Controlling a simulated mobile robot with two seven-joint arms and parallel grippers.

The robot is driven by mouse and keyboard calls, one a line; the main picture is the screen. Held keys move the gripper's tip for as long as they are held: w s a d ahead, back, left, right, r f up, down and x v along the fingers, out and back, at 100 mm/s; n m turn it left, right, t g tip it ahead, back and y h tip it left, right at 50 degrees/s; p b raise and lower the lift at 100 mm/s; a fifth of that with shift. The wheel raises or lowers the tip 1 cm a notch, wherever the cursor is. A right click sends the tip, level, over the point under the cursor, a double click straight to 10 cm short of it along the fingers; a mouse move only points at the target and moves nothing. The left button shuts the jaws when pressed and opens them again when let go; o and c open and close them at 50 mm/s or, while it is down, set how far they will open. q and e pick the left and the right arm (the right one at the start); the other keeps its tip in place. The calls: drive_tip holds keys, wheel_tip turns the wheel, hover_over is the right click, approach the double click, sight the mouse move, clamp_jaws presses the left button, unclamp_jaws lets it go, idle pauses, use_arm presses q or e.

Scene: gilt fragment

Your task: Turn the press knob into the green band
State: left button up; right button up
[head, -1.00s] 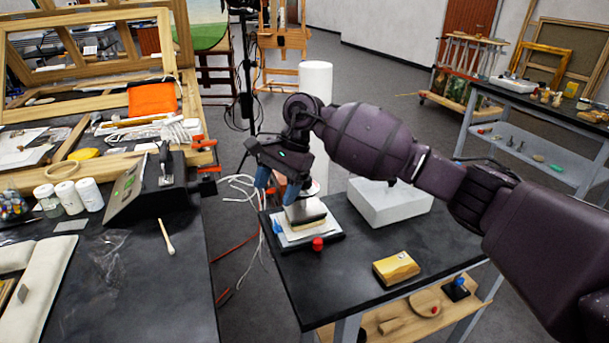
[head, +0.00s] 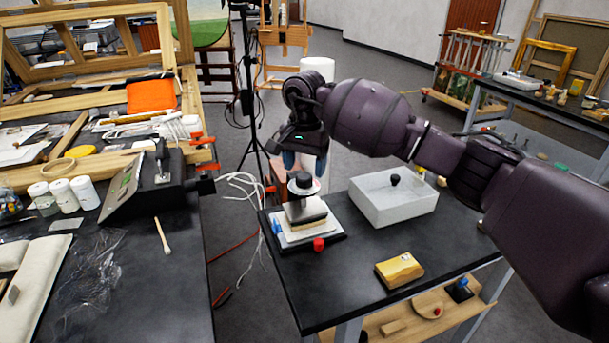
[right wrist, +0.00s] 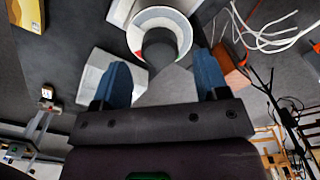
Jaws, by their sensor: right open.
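The press (head: 306,213) stands on the near left corner of the dark table, a stack of plates with a round dial on top. Its dark knob (head: 302,180) sits at the centre of a pale dial ring. In the right wrist view, the knob (right wrist: 160,48) shows inside the white ring (right wrist: 137,33), which has a green arc and a reddish part. My right gripper (head: 304,160) points down just above the knob. Its blue fingers are apart and empty in the right wrist view (right wrist: 160,78), with the knob beyond and between them. Contact is not visible. My left gripper is out of view.
A white box (head: 375,213) with a black knob stands right of the press. A red knob (head: 318,244) is at the press's front edge, and a gold block (head: 399,270) lies nearer. A cluttered bench (head: 180,290) is at left.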

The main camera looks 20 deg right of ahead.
drive_tip(key=shift+f, duration=1.5)
drive_tip(key=c, duration=0.9)
drive_tip(key=shift+c, duration=0.2)
